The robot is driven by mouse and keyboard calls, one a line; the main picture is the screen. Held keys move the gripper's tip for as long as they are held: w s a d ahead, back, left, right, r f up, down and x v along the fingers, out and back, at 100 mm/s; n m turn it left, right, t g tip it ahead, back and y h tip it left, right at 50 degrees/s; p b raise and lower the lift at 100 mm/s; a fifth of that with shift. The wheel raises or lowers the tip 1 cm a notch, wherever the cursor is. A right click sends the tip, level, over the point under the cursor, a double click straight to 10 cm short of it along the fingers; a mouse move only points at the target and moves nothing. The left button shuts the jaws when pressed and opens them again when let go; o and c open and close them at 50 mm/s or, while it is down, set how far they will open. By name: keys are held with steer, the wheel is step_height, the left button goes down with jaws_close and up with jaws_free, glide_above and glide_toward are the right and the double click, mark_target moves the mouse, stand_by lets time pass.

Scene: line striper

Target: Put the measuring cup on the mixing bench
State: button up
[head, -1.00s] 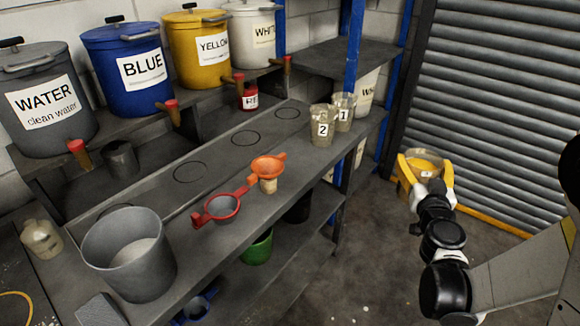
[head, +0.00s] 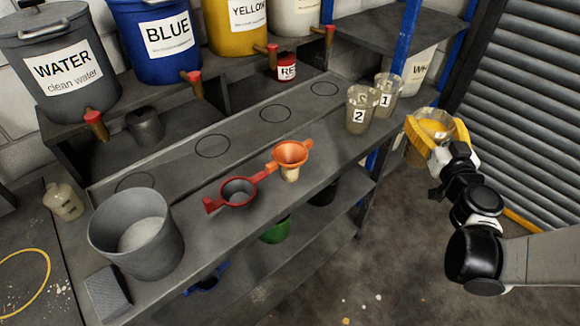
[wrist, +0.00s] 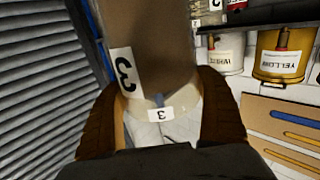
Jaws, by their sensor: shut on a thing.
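My gripper (head: 436,134) is shut on a clear measuring cup (head: 432,121) at the right of the head view, its yellow fingers around the cup's sides. In the wrist view the cup (wrist: 160,40) fills the middle between the fingers, with labels reading 3. The cup looks roughly upright, just off the right end of the grey bench (head: 185,193). I take this bench, with dark circles marked on its top, to be the mixing bench. Measuring cups 2 (head: 360,112) and 1 (head: 384,98) stand on its right end, close to my gripper.
A grey bucket (head: 135,245), a red strainer (head: 238,192) and an orange funnel (head: 291,153) are on the bench. Paint buckets, including blue (head: 160,75), stand on the raised shelf behind. A blue post (head: 405,40) rises near cup 1. The bench middle around the circles is clear.

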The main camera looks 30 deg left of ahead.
steer(key=s+a+r+n+g+y+p, duration=0.1)
steer(key=s+a+r+n+g+y, duration=0.15)
steer(key=a, duration=0.35)
steer(key=s+a+r+n+g+y+p, duration=0.1)
steer(key=s+a+r+n+y, duration=0.15)
steer(key=a, duration=0.45)
steer(key=w+a+f+b, duration=0.5)
steer(key=a+f+b, duration=0.1)
steer(key=a+f, duration=0.4)
steer(key=shift+w+f+m+y, duration=0.3)
steer(key=shift+w+f+y, duration=0.1)
steer(key=shift+f, duration=0.3)
steer(key=shift+f+b, duration=0.2)
steer(key=shift+b, duration=0.1)
steer(key=o, duration=1.3)
steer(key=shift+r, duration=0.1)
